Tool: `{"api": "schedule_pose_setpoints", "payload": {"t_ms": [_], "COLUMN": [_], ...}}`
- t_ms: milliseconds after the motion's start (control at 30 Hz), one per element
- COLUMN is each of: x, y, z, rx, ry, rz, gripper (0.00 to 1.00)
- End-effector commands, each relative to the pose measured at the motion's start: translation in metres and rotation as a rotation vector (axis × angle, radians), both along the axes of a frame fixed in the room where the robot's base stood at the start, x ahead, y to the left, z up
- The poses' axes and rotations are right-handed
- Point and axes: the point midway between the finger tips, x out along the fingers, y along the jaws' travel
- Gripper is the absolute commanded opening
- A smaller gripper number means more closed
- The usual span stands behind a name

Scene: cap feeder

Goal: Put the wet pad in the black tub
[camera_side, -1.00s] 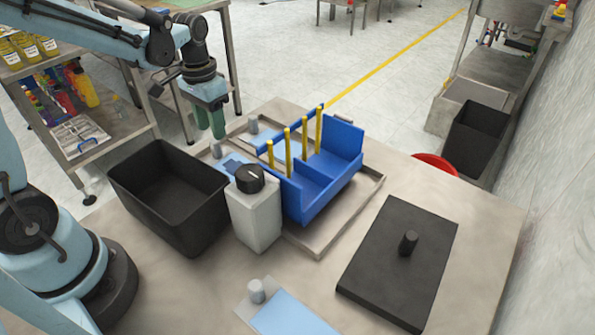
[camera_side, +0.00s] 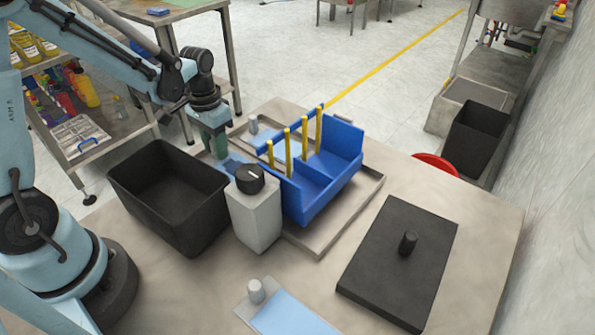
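The black tub (camera_side: 135,185) stands open on the left of the table, and the part of its inside that I see is empty. A light blue pad (camera_side: 207,157) lies behind it, partly hidden by my gripper and the grey dispenser. Another light blue pad (camera_side: 290,315) with a grey knob (camera_side: 256,291) lies at the front edge. I cannot tell from looks which is wet. My gripper (camera_side: 215,155) points down over the rear pad, its green fingertips low at the place of that pad's grey knob, which they hide. Whether the fingers are closed on it is unclear.
A grey dispenser (camera_side: 256,220) with a black cap stands right of the tub. A blue feeder (camera_side: 325,180) with upright yellow posts sits in a shallow tray (camera_side: 335,232). A black slab (camera_side: 385,280) with a knob lies right. The table's right side is clear.

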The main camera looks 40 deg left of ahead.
Motion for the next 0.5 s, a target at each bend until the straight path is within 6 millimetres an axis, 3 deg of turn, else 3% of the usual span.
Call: {"api": "schedule_pose_setpoints", "payload": {"t_ms": [33, 200, 500], "x": [0.0, 0.0, 0.0002], "y": [0.0, 0.0, 0.0], "z": [0.0001, 0.0002, 0.0088], "rx": [0.0, 0.0, 0.0], "ry": [0.0, 0.0, 0.0], "rz": [0.0, 0.0, 0.0], "gripper": [0.23, 0.0, 0.0]}}
